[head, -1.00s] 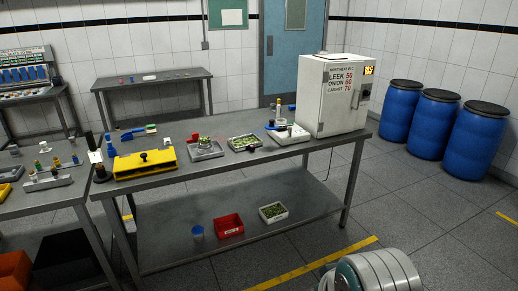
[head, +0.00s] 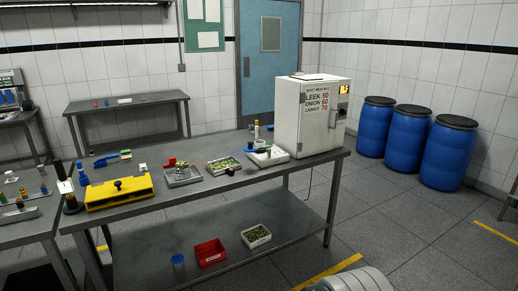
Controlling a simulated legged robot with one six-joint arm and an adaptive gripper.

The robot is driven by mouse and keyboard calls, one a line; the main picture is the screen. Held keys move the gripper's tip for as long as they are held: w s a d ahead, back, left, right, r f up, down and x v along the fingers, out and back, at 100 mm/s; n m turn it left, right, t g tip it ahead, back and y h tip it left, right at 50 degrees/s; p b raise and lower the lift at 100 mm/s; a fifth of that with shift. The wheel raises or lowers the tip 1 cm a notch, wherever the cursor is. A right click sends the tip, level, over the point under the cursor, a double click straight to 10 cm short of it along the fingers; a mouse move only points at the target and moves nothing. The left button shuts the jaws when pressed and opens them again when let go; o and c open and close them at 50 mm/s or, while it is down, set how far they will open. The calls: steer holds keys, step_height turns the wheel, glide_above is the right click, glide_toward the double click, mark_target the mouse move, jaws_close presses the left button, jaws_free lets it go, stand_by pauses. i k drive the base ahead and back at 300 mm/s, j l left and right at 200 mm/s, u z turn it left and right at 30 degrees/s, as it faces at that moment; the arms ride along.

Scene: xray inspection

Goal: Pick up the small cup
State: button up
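A small blue cup (head: 178,262) stands upright on the lower shelf of the steel table, left of a red bin (head: 210,252). It is small in the picture, and I cannot tell whether anything is inside it. My gripper is not in view. A rounded grey-white part of my own body shows at the bottom edge, right of the table.
The steel table (head: 220,193) carries a yellow case (head: 118,192), trays and a white oven (head: 325,114). A tray of green pieces (head: 256,236) sits right of the red bin. Blue barrels (head: 447,153) line the right wall.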

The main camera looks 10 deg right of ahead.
mark_target(259, 142)
steer(key=i+l+u, duration=0.5)
steer(key=i+l, duration=2.1)
